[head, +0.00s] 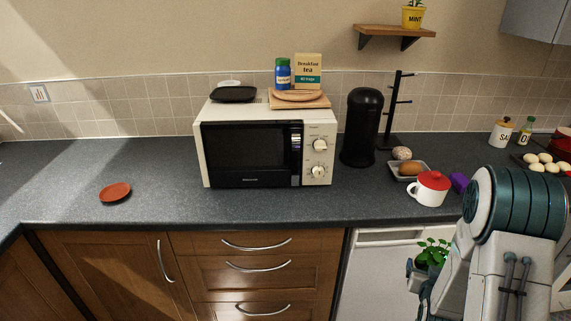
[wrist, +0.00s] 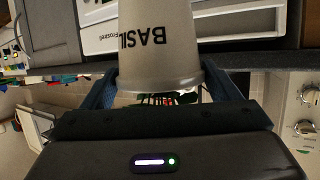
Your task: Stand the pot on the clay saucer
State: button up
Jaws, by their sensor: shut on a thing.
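The pot (wrist: 160,45) is pale grey with the dark word BASIL, which reads upside down in the wrist view. My gripper (wrist: 158,85) is shut on it, with one blue finger on each side. In the head view, its green leaves (head: 432,254) show at the lower right, in front of the counter's front edge; my arm hides much of the pot and gripper.

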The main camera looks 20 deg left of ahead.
aim_at(115, 194)
jog(key=z, duration=1.25)
jog(key=k, duration=1.35)
jog(key=u, duration=2.35)
jog(key=i, duration=0.45)
jog(key=z, duration=0.05)
